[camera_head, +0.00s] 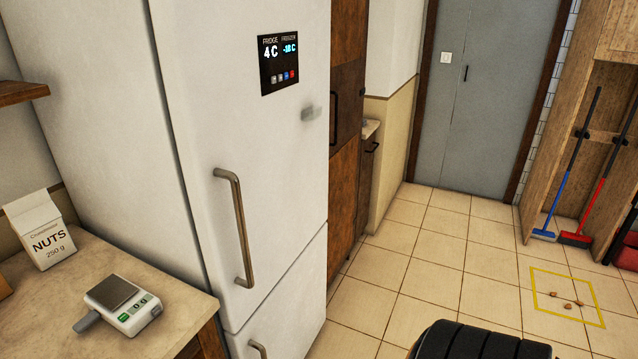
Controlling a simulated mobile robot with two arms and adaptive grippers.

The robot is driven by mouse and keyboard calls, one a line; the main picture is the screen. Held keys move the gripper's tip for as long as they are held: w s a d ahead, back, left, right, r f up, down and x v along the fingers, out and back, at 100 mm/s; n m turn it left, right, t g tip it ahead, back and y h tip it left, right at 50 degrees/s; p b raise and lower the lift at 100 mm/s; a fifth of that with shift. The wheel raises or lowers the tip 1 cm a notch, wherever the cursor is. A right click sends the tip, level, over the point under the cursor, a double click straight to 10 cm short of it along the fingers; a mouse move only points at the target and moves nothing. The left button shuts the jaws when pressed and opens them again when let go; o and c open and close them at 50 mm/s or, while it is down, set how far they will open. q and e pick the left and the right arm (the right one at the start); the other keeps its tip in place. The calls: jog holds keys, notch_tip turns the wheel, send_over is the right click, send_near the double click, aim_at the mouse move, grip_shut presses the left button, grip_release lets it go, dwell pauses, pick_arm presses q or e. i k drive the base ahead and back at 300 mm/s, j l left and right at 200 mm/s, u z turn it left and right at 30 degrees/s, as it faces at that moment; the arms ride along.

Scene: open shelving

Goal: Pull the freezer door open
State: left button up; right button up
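A tall white fridge-freezer (275,150) stands left of centre, with its front facing right. A seam separates its large upper door from a lower door. The lower door (297,305), which I take to be the freezer door, lies flush and looks closed. Only its upper part shows. The top of its handle (257,348) shows at the bottom edge; the rest is cut off by the frame. The upper door looks closed too and has a long metal handle (238,230). A panel (280,64) reads fridge 4 C and freezer -18 C. Neither gripper is in view.
A counter (185,310) left of the fridge bears a scale (122,302) and a nuts carton (40,230). Tall wooden cabinets (345,150) stand beyond the fridge. The tiled floor (420,265) in front is largely clear. A yellow square (535,295) holds small brown bits.

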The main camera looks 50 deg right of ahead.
aim_at(285, 324)
jog(key=z, duration=1.5)
